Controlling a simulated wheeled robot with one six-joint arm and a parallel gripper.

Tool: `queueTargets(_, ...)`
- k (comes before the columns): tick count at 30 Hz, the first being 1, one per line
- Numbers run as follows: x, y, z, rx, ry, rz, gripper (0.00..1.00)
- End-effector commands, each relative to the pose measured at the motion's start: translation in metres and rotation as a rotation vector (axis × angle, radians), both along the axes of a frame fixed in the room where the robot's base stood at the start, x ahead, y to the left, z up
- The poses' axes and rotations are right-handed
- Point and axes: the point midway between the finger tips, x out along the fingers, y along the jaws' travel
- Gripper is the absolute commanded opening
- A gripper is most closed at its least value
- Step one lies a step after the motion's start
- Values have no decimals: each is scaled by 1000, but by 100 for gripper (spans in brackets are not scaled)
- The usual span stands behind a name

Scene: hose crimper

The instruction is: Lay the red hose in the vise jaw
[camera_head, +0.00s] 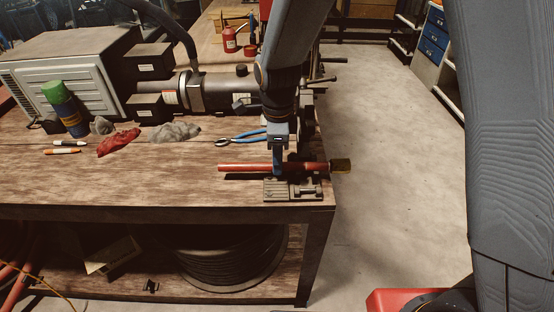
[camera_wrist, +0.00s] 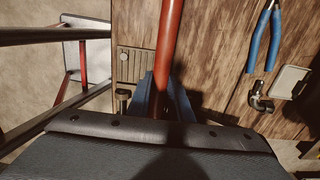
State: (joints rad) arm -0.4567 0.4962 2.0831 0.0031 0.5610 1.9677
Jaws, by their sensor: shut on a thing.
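The red hose (camera_head: 243,167) lies level, left to right, near the bench's front right corner in the head view. Its brass-coloured end fitting (camera_head: 341,165) sticks out past the bench's right edge. My gripper (camera_head: 278,170) points down and is shut on the hose at about its middle. The small grey vise (camera_head: 291,190) sits on the bench just below the hose in the picture. Whether the hose touches the jaw is unclear. In the wrist view the hose (camera_wrist: 170,38) runs up from between my blue fingers (camera_wrist: 164,100), with part of the vise (camera_wrist: 133,66) left of it.
Blue-handled pliers (camera_head: 248,135) lie behind the hose. A red rag (camera_head: 118,142), grey rags (camera_head: 174,132), markers (camera_head: 63,151) and a green-capped can (camera_head: 64,108) are farther left. A large cylindrical machine (camera_head: 219,91) stands behind. The bench front left of the hose is clear.

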Motion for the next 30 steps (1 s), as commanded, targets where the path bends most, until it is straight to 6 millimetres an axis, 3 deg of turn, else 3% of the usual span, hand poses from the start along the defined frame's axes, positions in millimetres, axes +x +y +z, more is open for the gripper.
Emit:
queueTargets(9, 0, 0, -1, 0, 0, 0, 0)
queueTargets(10, 0, 0, -1, 0, 0, 0, 21)
queueTargets(14, 0, 0, -1, 0, 0, 0, 41)
queueTargets(23, 0, 0, -1, 0, 0, 0, 41)
queueTargets(30, 1, 0, 22, 1, -4, 0, 41)
